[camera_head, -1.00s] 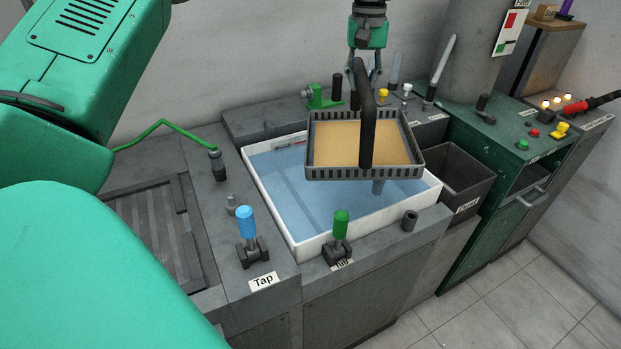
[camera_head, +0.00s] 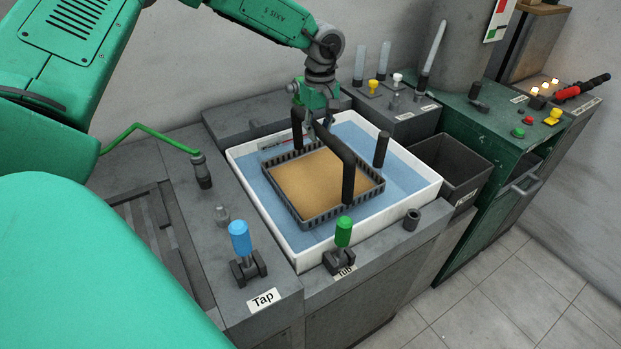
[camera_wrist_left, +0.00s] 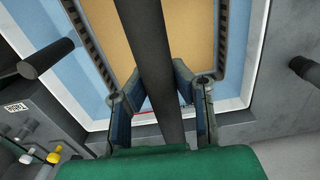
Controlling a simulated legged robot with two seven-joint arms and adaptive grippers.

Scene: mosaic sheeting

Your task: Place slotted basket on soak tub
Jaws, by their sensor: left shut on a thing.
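The slotted basket (camera_head: 320,217) is a dark grey rectangular frame with a tan floor and a black bar handle (camera_head: 346,172). In the head view it is within the outline of the soak tub (camera_head: 415,203), a white-rimmed tub of blue water. Whether it touches the tub bottom or hangs just above, I cannot tell. My left gripper (camera_head: 318,130) is shut on the basket's handle, near the far end. In the left wrist view the gripper's fingers (camera_wrist_left: 160,98) flank the handle (camera_wrist_left: 150,50), with the tan floor beyond. My right gripper is not in view.
A black post (camera_head: 381,150) stands at the tub's far right. Blue (camera_head: 240,238) and green (camera_head: 343,232) levers are at the front, labelled Tap and Tub. An empty dark bin (camera_head: 450,168) is right of the tub.

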